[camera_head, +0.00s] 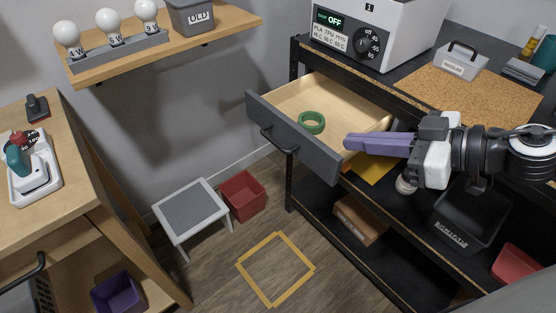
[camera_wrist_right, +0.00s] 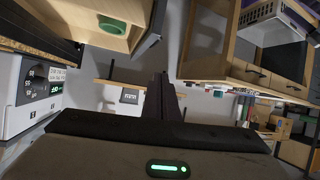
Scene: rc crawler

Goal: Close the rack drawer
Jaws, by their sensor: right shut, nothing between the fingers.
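The rack drawer (camera_head: 300,140) stands open from the black rack (camera_head: 296,175), pulled out toward the left, with a dark grey front (camera_head: 318,157) and a dark handle. A green ring (camera_head: 311,122) lies inside on the pale wood bottom. My right gripper (camera_head: 348,142) is shut and empty, reaching in from the right with its purple fingers at the near side of the drawer, close to the front panel's near end. I cannot tell whether it touches. In the right wrist view the drawer (camera_wrist_right: 85,28) and green ring (camera_wrist_right: 110,26) show at upper left. My left gripper is not in view.
A white dryer box (camera_head: 375,35) stands on the rack top beside a cork mat (camera_head: 470,90). A grey-topped stool (camera_head: 190,215) and red bin (camera_head: 242,194) stand on the floor left of the rack. The floor around the yellow square (camera_head: 275,268) is clear.

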